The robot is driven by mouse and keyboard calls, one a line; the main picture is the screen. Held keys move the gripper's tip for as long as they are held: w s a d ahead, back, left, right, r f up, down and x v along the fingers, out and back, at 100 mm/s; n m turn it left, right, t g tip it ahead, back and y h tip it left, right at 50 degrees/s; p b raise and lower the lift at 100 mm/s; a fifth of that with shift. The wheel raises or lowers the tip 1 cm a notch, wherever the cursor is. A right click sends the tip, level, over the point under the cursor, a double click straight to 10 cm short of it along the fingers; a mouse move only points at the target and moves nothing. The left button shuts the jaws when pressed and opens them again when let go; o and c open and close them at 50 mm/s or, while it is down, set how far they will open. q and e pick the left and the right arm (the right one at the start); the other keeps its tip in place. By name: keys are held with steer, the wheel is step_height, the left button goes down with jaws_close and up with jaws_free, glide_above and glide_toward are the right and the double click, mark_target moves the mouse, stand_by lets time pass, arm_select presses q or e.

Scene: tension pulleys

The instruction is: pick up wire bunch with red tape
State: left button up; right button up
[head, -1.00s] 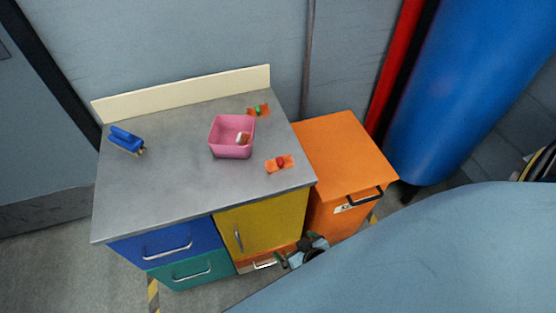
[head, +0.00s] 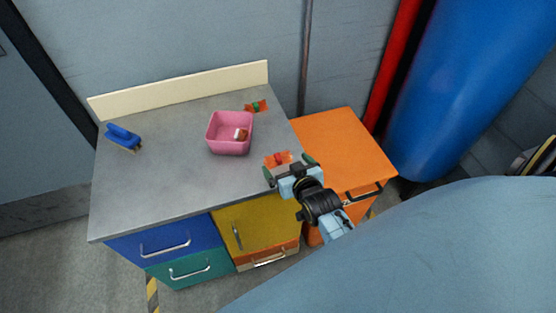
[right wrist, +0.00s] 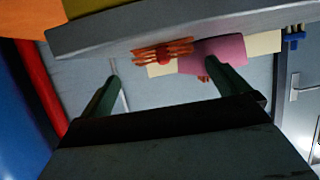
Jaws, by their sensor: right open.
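The wire bunch with red tape (head: 278,158) is a small orange bundle with a red band, lying near the right edge of the grey worktop. It also shows in the right wrist view (right wrist: 163,52), beyond and between my fingertips. My right gripper (head: 289,166) is open and empty, at the worktop's right front edge just on the near side of the bundle. Its two dark green fingers are spread wide in the right wrist view (right wrist: 164,76). It partly overlaps the bundle in the head view; I cannot tell that they touch. My left gripper is not in view.
A pink bin (head: 214,144) with a small orange and white item inside stands left of the bundle. Another orange bundle with green tape (head: 256,106) lies at the back. An orange cabinet (head: 345,140) stands at the right.

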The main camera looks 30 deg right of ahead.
mark_target(279, 157)
steer(key=shift+w+f, duration=0.1)
steer(key=shift+w, duration=0.15)
steer(key=x, duration=0.1)
steer(key=b+x, duration=0.1)
steer(key=x, duration=0.2)
steer(key=shift+w+a, duration=0.25)
steer(key=shift+w, duration=0.25)
steer(key=c, duration=0.5)
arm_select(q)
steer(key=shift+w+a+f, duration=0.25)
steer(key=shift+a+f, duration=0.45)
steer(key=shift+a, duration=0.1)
arm_select(e)
steer(key=c, duration=0.4)
